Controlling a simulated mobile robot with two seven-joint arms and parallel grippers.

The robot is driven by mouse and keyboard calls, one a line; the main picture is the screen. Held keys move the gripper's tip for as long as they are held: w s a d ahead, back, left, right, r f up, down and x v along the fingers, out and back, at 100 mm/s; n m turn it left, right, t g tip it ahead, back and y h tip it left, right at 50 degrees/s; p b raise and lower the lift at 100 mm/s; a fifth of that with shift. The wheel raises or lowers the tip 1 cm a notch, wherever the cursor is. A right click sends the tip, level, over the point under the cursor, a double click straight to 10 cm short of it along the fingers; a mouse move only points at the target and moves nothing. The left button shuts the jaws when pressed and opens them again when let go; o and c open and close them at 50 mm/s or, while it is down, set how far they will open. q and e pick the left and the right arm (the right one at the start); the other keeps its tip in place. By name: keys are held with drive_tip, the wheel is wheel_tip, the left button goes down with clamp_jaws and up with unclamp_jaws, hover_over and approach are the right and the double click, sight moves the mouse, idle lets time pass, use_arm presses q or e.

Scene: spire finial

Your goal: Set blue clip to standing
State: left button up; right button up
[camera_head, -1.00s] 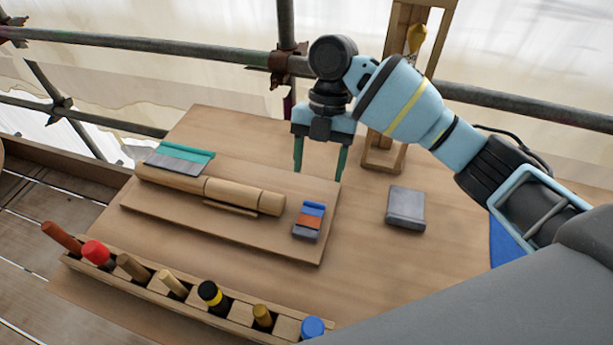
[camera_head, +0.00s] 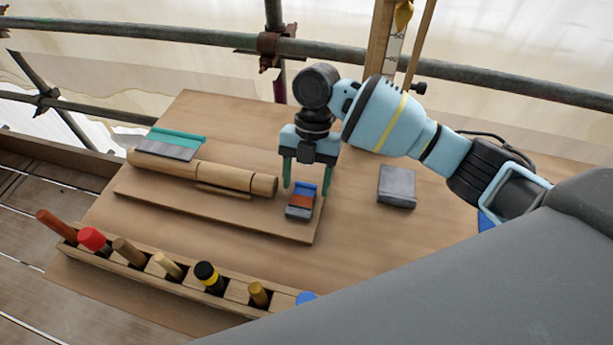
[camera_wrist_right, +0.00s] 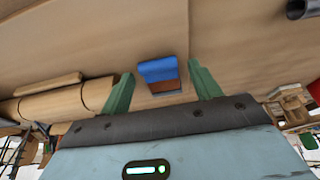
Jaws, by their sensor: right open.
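The blue clip (camera_head: 305,188) is a small piece with a blue top, an orange-brown middle and a grey lower part. It lies on the right end of the wooden board (camera_head: 225,210). In the right wrist view the clip (camera_wrist_right: 158,70) shows its blue and brown parts between the fingers. My right gripper (camera_head: 306,190) is open, with its green fingers pointing down on either side of the clip's far end. It also shows in the right wrist view (camera_wrist_right: 162,88), and I cannot tell whether the fingers touch the clip. My left gripper is not in view.
A grey block (camera_head: 397,187) lies to the right on the table. A rack (camera_head: 155,270) of several handled tools runs along the front.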

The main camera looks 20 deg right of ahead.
drive_tip(key=c, duration=1)
